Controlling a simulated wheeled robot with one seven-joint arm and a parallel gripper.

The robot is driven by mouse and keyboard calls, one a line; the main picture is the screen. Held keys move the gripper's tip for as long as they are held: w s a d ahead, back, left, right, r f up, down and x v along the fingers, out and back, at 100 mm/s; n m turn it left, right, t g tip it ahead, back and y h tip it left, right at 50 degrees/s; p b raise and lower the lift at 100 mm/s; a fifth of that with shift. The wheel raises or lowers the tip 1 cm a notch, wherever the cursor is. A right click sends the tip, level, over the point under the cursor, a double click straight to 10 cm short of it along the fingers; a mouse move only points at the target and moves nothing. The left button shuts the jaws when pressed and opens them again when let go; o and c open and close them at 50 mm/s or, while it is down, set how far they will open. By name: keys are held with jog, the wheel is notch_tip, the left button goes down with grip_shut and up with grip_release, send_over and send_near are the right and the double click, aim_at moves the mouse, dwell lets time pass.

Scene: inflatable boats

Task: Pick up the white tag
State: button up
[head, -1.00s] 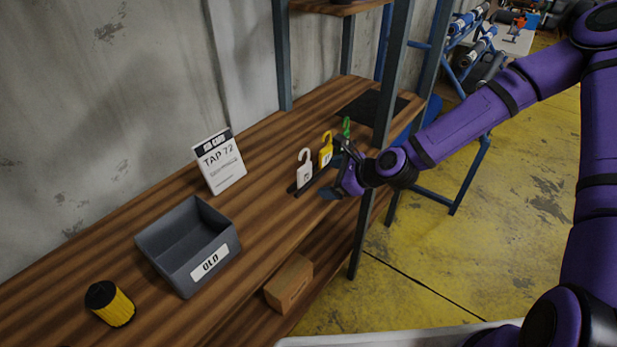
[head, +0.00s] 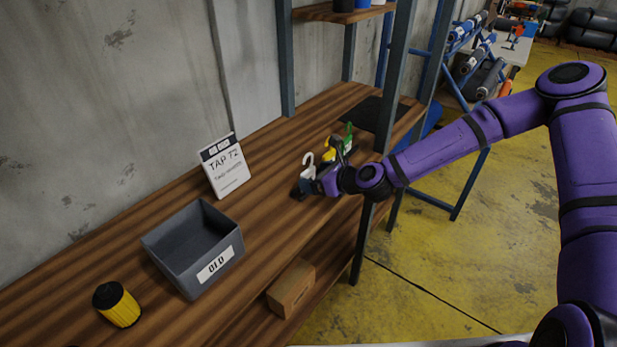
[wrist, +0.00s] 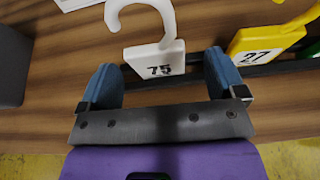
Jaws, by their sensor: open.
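The white tag (wrist: 156,60) has a hook at its top and the number 75 on its face. It stands upright in a dark rack (wrist: 270,67) on the wooden shelf. In the wrist view it lies between and just beyond the tips of my open gripper (wrist: 163,72), with nothing held. In the head view the white tag (head: 308,167) is partly hidden behind my gripper (head: 318,180). A yellow tag (wrist: 265,40) numbered 27 stands to its right, close to my right finger. A green tag (head: 347,138) stands beyond the yellow one.
A grey bin (head: 215,258) marked OLD, a tap card (head: 225,168) and a yellow-black cylinder (head: 117,303) stand on the shelf to the left. A metal post (head: 390,100) rises close behind my wrist. A cardboard box (head: 291,288) sits on the lower shelf.

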aim_at(310, 176)
jog(key=x, duration=0.5)
jog(key=shift+s, duration=0.1)
jog(key=shift+r, duration=0.1)
jog(key=c, duration=1)
